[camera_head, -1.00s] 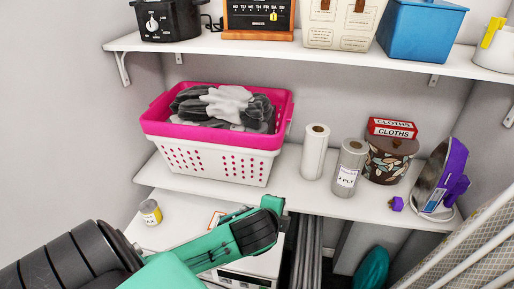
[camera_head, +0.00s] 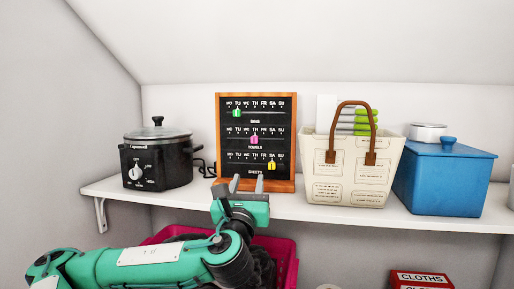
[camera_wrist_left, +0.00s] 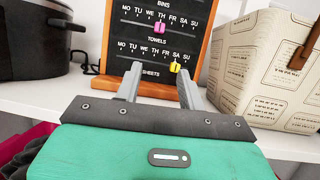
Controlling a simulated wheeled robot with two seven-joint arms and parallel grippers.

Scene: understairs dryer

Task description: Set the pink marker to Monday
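A black board in a wooden frame (camera_head: 221,146) stands on the shelf with three slider rows: bins, towels and sheets. The pink marker (camera_head: 254,140) is on the towels row under TH; it also shows in the left wrist view (camera_wrist_left: 160,27). The green marker (camera_head: 236,113) is on the bins row under TU. The yellow marker (camera_head: 271,165) is on the sheets row under SA; it also shows in the wrist view (camera_wrist_left: 175,67). My left gripper (camera_head: 247,182) is open and empty, in front of the board's lower part, below the pink marker. My right gripper is out of view.
A black slow cooker (camera_head: 155,160) stands left of the board. A cream basket with brown handles (camera_head: 350,175) stands close on its right, then a blue box (camera_head: 445,180). The shelf's front edge (camera_head: 340,216) lies below. A pink basket (camera_head: 288,270) is underneath.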

